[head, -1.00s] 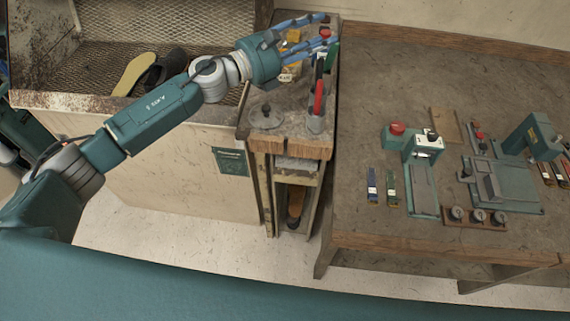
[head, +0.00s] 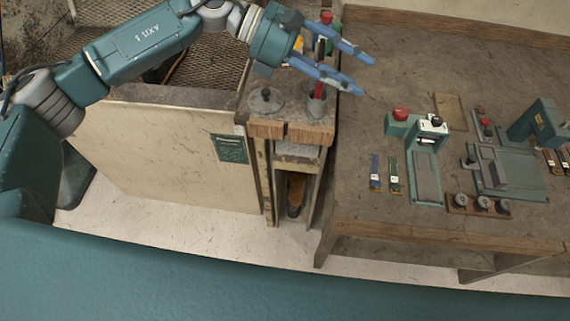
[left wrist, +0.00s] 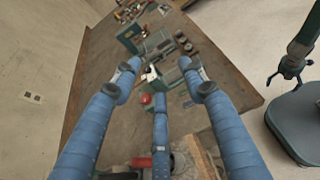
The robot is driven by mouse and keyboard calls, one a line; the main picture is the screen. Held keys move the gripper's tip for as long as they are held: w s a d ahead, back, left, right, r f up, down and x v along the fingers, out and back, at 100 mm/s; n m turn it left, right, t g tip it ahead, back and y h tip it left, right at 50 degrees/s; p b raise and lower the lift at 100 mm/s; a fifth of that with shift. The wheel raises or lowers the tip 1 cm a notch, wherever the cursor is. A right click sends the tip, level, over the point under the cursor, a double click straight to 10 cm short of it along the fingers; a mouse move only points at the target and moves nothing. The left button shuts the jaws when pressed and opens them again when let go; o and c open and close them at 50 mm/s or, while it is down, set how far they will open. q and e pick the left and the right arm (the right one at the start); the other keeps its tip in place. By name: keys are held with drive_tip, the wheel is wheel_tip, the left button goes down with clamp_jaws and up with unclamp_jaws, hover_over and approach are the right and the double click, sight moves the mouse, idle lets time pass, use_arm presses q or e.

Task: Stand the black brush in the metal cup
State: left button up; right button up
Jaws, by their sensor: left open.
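The metal cup (head: 317,104) stands near the front right corner of the narrow wooden stand. A red-handled tool (head: 320,84) stands upright in it. A dark upright piece (head: 321,47) shows behind my fingers; I cannot tell whether it is the black brush. My left gripper (head: 364,76) is open and empty, its blue fingers reaching right, above and past the cup toward the bench. In the left wrist view the open fingers (left wrist: 160,72) point toward the bench, with a red piece (left wrist: 141,162) and a dark piece (left wrist: 118,175) low in the picture. My right gripper is out of view.
A round grey lidded piece (head: 266,101) sits left of the cup. The bench (head: 385,70) to the right holds a green machine (head: 425,165), a red knob (head: 401,114) and several small tools. A mesh tray (head: 205,65) lies left. An orange-brown object (head: 295,195) sits in the cubby below.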

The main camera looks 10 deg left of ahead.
use_arm(q)
drive_tip(key=s+a+f+m+g+y+b, duration=0.3)
drive_tip(key=s+a+f+m+y, duration=0.7)
drive_tip(key=s, duration=0.4)
drive_tip(key=shift+f+m+y, duration=0.9)
drive_tip(key=shift+f+m, duration=0.3)
drive_tip(key=shift+m, duration=0.2)
